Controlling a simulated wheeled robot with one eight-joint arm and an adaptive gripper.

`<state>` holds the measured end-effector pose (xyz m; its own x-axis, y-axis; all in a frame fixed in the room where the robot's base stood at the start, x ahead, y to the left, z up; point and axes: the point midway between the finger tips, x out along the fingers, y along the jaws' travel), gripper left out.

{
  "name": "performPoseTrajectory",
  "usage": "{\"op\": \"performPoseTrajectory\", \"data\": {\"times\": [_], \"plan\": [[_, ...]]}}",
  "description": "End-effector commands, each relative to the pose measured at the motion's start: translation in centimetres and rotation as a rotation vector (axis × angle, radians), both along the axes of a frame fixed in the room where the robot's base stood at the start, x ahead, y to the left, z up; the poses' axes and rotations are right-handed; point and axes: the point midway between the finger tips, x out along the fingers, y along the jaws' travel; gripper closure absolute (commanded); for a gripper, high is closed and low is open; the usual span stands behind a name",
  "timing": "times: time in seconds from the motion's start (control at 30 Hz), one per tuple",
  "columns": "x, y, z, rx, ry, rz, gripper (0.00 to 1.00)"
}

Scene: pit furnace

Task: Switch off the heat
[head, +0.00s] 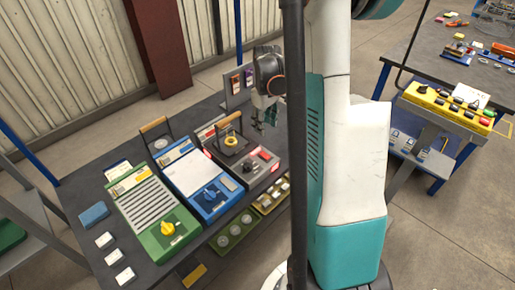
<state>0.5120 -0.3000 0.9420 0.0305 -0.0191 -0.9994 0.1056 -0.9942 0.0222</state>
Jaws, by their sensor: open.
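A dark grey unit (262,178) stands on the table, with a black knob (248,167) and a red part (264,155) on its front panel. A round dark lid-like piece with a yellow ring (232,140) sits at its back. A red lit patch (207,154) shows at its left edge. I take this unit for the furnace. The knob's setting is too small to read. My gripper (262,122) is open and empty, pointing down above the back right of this unit, apart from the knob. My arm and a dark post hide the area to the right.
The table (78,208) also bears a blue block (94,215) and white pieces. A yellow control box (448,106) stands at the right.

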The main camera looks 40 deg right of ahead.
Motion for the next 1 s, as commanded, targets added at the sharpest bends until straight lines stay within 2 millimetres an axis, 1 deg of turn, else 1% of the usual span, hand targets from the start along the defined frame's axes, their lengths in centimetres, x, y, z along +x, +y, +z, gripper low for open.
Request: {"op": "performPoseTrajectory", "data": {"times": [0.03,0.1,0.27,0.37,0.7,0.8,1.0], "plan": [[-0.5,-0.7,-0.9,0.008,0.013,-0.014,0.58],[-1.0,-1.2,-1.6,0.016,0.025,-0.024,0.58],[-1.2,-1.4,-2.8,0.021,0.033,-0.028,0.58],[-1.2,-1.4,-4.1,0.02,0.033,-0.028,0.58],[-1.2,-1.4,-10.8,0.02,0.032,-0.028,0.58],[-1.2,-1.4,-12.5,0.02,0.032,-0.028,0.58],[-1.2,-1.4,-14.9,0.02,0.032,-0.028,0.58]]}}
